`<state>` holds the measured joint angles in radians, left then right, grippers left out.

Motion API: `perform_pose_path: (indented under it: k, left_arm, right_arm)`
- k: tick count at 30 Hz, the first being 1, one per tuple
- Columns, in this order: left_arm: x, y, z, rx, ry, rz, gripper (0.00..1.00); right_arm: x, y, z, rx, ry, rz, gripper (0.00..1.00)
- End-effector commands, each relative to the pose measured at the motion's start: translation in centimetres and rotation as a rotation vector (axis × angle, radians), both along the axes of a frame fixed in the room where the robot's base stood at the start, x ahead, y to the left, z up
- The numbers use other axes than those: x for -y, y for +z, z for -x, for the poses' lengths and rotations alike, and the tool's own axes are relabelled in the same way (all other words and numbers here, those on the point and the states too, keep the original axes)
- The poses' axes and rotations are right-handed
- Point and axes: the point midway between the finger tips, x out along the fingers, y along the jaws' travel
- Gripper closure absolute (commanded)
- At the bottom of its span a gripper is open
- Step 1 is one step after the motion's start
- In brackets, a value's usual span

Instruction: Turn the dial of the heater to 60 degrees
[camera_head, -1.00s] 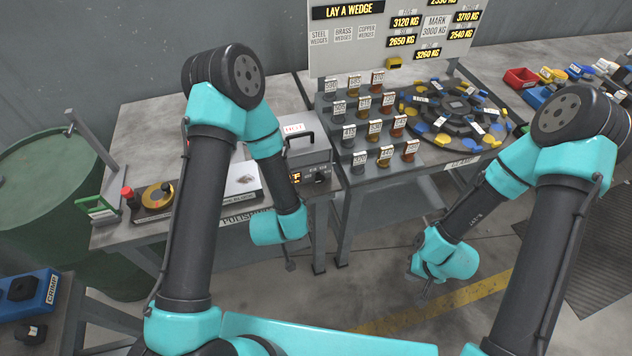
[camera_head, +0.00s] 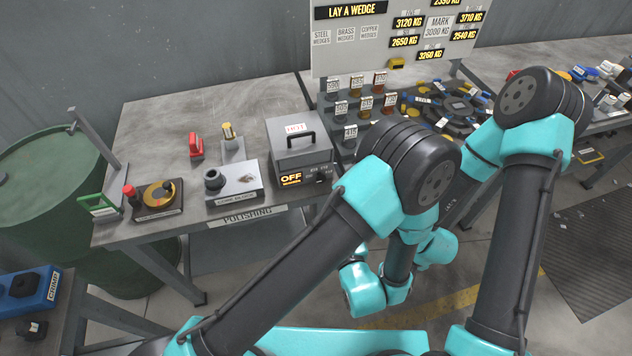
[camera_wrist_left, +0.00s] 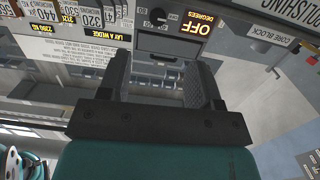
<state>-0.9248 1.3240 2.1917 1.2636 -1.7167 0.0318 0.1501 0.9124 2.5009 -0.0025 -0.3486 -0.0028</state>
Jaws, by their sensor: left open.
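The heater (camera_head: 300,155) is a grey box with a HOT label and a black handle, on the polishing bench. The dark dial (camera_head: 322,174) is on the front, right of the display, partly behind my left arm. In the left wrist view the picture is upside down; the display (camera_wrist_left: 190,27) and dial (camera_wrist_left: 158,17) lie beyond the fingers. My left gripper (camera_wrist_left: 163,62) is open and empty, apart from the heater front. In the head view its fingers are hidden. My right gripper's fingers are hidden behind my left arm.
The wedge rack (camera_head: 360,102) stands close on the right. A floor gap lies in front of the bench.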

Motion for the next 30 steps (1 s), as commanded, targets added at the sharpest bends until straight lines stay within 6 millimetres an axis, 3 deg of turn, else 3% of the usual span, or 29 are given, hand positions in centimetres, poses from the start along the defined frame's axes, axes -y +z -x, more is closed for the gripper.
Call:
perform_pose_path:
  k: [5, 17, 23, 30]
  left_arm:
    - [1.1, 1.1, 1.5, 0.073, 0.008, -0.032, 0.42]
    - [1.0, 1.1, 1.3, 0.073, 0.01, -0.033, 0.42]
    - [0.6, 1.1, 0.0, 0.073, 0.012, -0.032, 0.42]
    - [-0.5, 1.1, -3.2, 0.073, 0.013, -0.031, 0.42]
  right_arm:
    - [0.0, 0.0, 0.0, 0.0, 0.0, 0.0, 1.0]
    - [0.0, 0.0, 0.0, 0.0, 0.0, 0.0, 1.0]
    - [0.0, 0.0, 0.0, 0.0, 0.0, 0.0, 1.0]
    - [0.0, 0.0, 0.0, 0.0, 0.0, 0.0, 1.0]
